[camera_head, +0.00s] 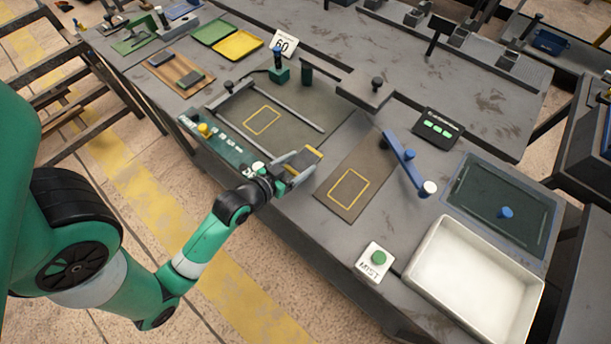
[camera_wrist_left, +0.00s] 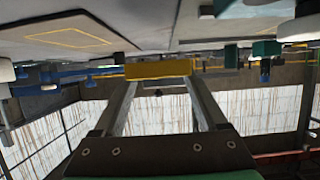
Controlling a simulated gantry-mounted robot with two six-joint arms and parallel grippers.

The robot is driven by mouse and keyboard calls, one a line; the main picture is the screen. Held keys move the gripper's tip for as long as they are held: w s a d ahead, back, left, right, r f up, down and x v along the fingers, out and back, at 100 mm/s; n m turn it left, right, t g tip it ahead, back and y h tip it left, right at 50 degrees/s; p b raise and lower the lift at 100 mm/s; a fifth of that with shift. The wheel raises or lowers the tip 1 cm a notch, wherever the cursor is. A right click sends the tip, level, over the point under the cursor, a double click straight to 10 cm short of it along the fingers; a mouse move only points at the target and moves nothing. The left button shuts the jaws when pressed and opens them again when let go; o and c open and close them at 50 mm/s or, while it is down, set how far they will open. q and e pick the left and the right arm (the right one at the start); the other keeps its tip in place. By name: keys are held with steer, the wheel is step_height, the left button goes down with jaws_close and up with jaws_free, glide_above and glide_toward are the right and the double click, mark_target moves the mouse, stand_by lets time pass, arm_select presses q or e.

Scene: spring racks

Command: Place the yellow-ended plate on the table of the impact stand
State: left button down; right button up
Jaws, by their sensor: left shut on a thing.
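My left gripper (camera_head: 302,166) is shut on a plate with a yellow end (camera_head: 308,158), held near the front edge of the workbench. In the left wrist view, the yellow end of the plate (camera_wrist_left: 158,69) lies across the tips of the fingers (camera_wrist_left: 160,85). A brown flat pad with a yellow outlined rectangle (camera_head: 349,188) lies just right of the gripper, with a blue arm and white knob (camera_head: 408,163) beside it. Another outlined rectangle (camera_head: 262,121) is on a railed dark plate behind and left of the gripper. No label shows which is the impact stand. My right gripper is not in view.
A white tray (camera_head: 440,296) and a dark blue-rimmed panel (camera_head: 527,229) stand at the right. A MIST button box (camera_head: 374,262) is at the front edge. A green panel (camera_head: 209,137) with a yellow knob is left of the gripper. Yellow and green trays (camera_head: 237,45) lie farther back.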

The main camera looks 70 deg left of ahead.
arm_select(q)
steer(key=shift+w+d+f+b, duration=0.2)
steer(key=shift+w+f+b, duration=0.1)
steer(key=shift+w+f, duration=0.6)
steer(key=shift+d+f+b, duration=0.1)
steer(key=shift+f+b, duration=0.85)
steer(key=shift+f, duration=0.8)
steer(key=shift+f, duration=0.1)
jaws_free()
steer(key=shift+s+d+r, duration=0.15)
steer(key=shift+s+r, duration=0.1)
steer(key=p+v, duration=0.2)
steer(key=v, duration=0.8)
steer(key=shift+s+d, duration=0.2)
steer(key=shift+s+d+r, duration=0.15)
steer(key=shift+s+r, duration=0.05)
steer(key=shift+s, duration=0.15)
